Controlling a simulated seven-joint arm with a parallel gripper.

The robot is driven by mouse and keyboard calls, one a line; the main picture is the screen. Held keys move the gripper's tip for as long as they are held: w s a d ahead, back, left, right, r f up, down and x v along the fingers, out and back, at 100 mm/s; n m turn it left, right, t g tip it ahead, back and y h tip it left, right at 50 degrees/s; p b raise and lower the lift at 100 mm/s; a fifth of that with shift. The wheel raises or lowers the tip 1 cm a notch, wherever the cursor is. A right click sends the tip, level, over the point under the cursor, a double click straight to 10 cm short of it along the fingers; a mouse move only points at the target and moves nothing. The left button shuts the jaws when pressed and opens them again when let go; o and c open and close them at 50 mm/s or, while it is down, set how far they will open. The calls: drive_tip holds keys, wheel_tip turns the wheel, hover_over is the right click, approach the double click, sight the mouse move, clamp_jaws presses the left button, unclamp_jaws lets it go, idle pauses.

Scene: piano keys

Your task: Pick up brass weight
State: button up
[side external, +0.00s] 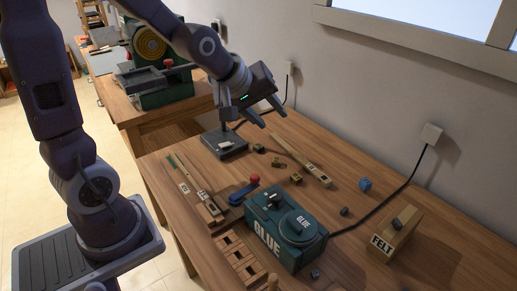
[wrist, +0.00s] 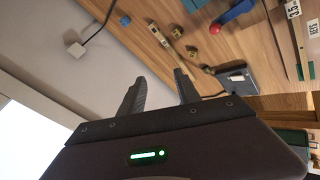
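Several small brass weights stand on the wooden workbench. One brass weight (side external: 258,148) is near the grey box, a second brass weight (side external: 276,162) is beside it, and a third brass weight (side external: 295,178) is nearer the glue machine. In the wrist view the brass weights (wrist: 191,50) lie in a loose row beyond the fingers. My gripper (side external: 250,121) is above the back of the bench, apart from the weights. Its two fingers (wrist: 160,76) are spread with nothing between them.
A grey box (side external: 225,143) sits below my gripper. A long wooden key (side external: 300,160) lies behind the weights. The green glue machine (side external: 285,228), a blue tool with a red knob (side external: 244,190), a felt block (side external: 394,232) and a small blue object (side external: 365,184) stand around. A cable runs to the wall.

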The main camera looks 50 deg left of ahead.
drive_tip(key=w+a+f+n+t, duration=0.1)
drive_tip(key=w+a+f+n, duration=0.5)
drive_tip(key=w+f+n, duration=0.3)
drive_tip(key=n+t+y, duration=0.2)
drive_tip(key=n+y, duration=0.2)
drive_tip(key=n, duration=1.1)
approach(259, 146)
drive_tip(key=w+d+r, duration=0.1)
drive_tip(key=w+d, duration=0.1)
drive_tip(key=w+d+r, duration=0.1)
drive_tip(key=d, duration=0.1)
drive_tip(key=shift+w+d+r, duration=0.1)
drive_tip(key=shift+w+r, duration=0.1)
drive_tip(key=shift+w, duration=0.2)
drive_tip(key=s+a+f+n, duration=0.1)
drive_tip(key=n, duration=0.1)
drive_tip(key=s+a+f+n+y, duration=0.1)
drive_tip(key=n, duration=0.1)
drive_tip(key=s+a+f+n+y, duration=0.1)
drive_tip(key=f+n, duration=0.1)
drive_tip(key=shift+a+f, duration=0.1)
drive_tip(key=shift+a, duration=0.15)
drive_tip(key=shift+n, duration=0.3)
drive_tip(key=x, duration=0.7)
drive_tip(key=shift+w+a, duration=0.2)
drive_tip(key=shift+w, duration=0.15)
drive_tip(key=shift+r, duration=0.25)
clamp_jaws()
